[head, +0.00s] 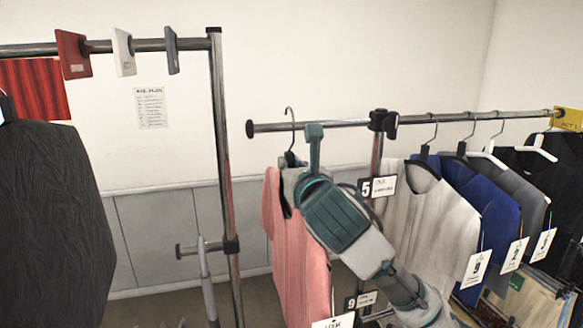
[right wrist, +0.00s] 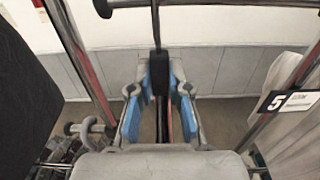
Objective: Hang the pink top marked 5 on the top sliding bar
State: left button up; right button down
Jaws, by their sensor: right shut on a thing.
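The pink top (head: 297,262) hangs from a dark hanger (head: 291,157) at the left end of the top sliding bar (head: 335,123). My right gripper (head: 303,162) is shut on the hanger's neck, just below the bar. The hanger's hook reaches up to the bar; I cannot tell whether the bar bears it. In the right wrist view, the dark hanger neck (right wrist: 160,78) stands between the blue-padded fingers. A tag marked 5 (head: 377,187) is on the rack's post. The top's own white tag (head: 333,321) is cut off below. My left gripper is not in view.
Right of the post hang a pale top (head: 437,220), a blue one (head: 497,215) and darker garments, with numbered tags. At left, another rack (head: 225,170) holds a dark garment (head: 45,220). Between this rack and the pink top is a gap.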

jog(key=shift+d+x, duration=0.15)
jog(key=shift+x, duration=0.5)
jog(key=shift+d+x, duration=0.15)
jog(key=shift+x, duration=2.9)
jog(key=shift+a, duration=0.15)
jog(key=shift+f, duration=0.3)
jog(key=shift+f+b, duration=0.95)
jog(key=shift+f, duration=0.7)
jog(key=c, duration=1)
grip_release()
jog(key=shift+c, duration=0.2)
